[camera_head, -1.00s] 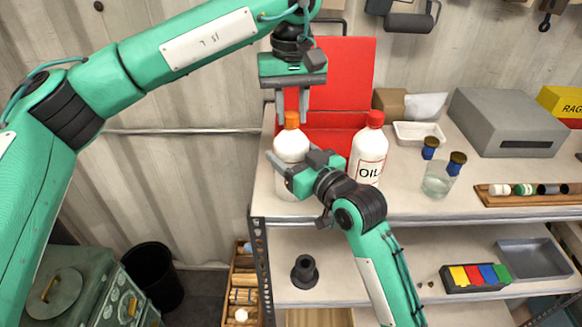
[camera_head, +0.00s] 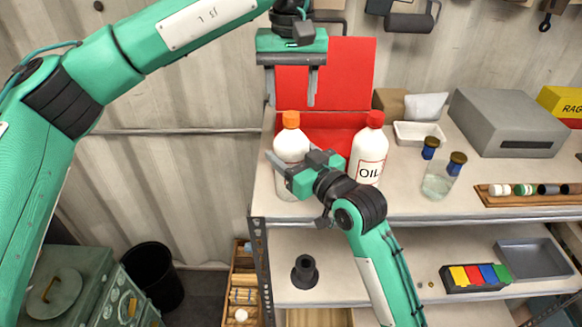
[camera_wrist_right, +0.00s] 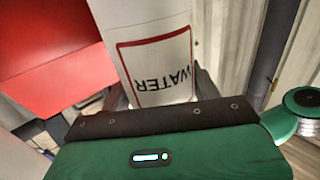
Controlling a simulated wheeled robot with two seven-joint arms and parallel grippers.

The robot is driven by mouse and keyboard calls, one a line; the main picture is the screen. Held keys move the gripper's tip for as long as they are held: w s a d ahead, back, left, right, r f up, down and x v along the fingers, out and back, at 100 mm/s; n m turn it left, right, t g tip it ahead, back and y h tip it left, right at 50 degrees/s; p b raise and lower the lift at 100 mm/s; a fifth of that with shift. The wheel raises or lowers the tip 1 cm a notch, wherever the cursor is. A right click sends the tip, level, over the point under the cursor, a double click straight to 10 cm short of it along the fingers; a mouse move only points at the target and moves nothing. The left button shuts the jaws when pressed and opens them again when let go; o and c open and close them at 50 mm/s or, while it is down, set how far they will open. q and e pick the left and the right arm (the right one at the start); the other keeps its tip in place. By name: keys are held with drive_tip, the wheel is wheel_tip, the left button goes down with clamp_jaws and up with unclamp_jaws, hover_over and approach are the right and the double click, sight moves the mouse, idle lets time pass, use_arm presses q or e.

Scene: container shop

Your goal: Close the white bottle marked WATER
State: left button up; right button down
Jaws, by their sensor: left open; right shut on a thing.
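The white bottle marked WATER (camera_head: 291,146) stands upright on the top shelf, with its orange cap (camera_head: 291,120) sitting on its neck. Whether the cap is fully tightened cannot be told. Its red-framed label (camera_wrist_right: 158,68) fills the middle of the right wrist view. My right gripper (camera_head: 284,166) is shut around the bottle's body from the front. My left gripper (camera_head: 291,88) is open and empty, pointing down above the orange cap and apart from it.
A white OIL bottle (camera_head: 369,150) with a red cap stands close on the right. A red open box (camera_head: 335,75) is behind both bottles. A glass jar (camera_head: 438,182), a white tray (camera_head: 418,133) and a grey box (camera_head: 515,122) stand farther right.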

use_arm(q)
wheel_tip(320, 180, up, 8)
drive_tip(key=shift+r, duration=0.15)
use_arm(e)
drive_tip(key=shift+c, duration=1.3)
unclamp_jaws()
drive_tip(key=shift+s, duration=0.1)
drive_tip(key=shift+s+d+f, duration=0.1)
drive_tip(key=shift+s+d, duration=0.05)
drive_tip(key=shift+d, duration=0.05)
use_arm(q)
wheel_tip(320, 180, down, 4)
drive_tip(key=b, duration=0.4)
drive_tip(key=shift+f+b, duration=0.25)
drive_tip(key=shift+b, duration=0.05)
drive_tip(key=shift+f, duration=0.1)
use_arm(e)
drive_tip(key=v, duration=1.3)
drive_tip(key=shift+d, duration=0.15)
use_arm(q)
drive_tip(key=shift+d+f, duration=0.1)
use_arm(e)
drive_tip(key=shift+s, duration=0.15)
